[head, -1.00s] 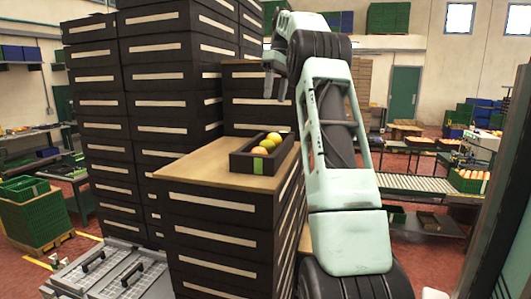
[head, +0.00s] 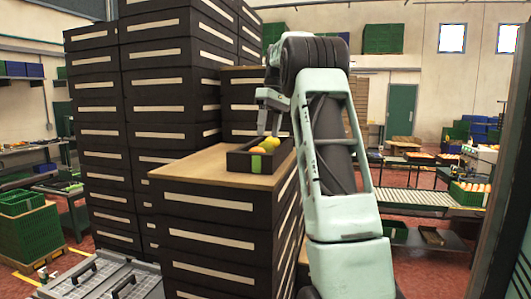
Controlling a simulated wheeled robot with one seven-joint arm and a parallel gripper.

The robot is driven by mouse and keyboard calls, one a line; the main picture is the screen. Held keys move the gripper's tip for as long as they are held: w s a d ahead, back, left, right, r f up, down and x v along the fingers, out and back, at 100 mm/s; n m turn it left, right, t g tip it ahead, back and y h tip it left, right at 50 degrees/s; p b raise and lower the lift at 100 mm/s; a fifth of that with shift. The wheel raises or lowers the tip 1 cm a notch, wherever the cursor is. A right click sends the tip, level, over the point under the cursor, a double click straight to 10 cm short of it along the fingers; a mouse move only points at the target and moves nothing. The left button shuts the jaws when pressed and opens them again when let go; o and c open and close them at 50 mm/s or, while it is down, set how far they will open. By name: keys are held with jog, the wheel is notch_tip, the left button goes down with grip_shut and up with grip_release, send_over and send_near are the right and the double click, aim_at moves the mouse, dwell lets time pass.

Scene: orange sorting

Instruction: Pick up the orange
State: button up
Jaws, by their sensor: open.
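An orange (head: 258,150) lies in a small dark open box (head: 240,161) with a green label on its front. Two yellow-green fruits (head: 272,142) lie behind it in the same box. The box stands on the wooden top (head: 195,165) of a dark drawer stack. My gripper (head: 269,131) points down over the back part of the box, with its fingers apart and nothing seen between them. Its tips are close above the yellow-green fruits; whether they touch cannot be told. The orange is a little in front of and to the left of the tips.
Tall dark drawer stacks (head: 165,110) rise to the left of and behind the box. The left part of the wooden top is bare. A roller conveyor (head: 420,198) and a green crate of oranges (head: 468,193) stand farther off at the right.

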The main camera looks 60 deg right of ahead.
aim_at(266, 144)
jog(key=shift+p+x, duration=0.9)
jog(key=shift+x, duration=1.75)
jog(key=shift+c, duration=0.3)
jog(key=c, duration=0.6)
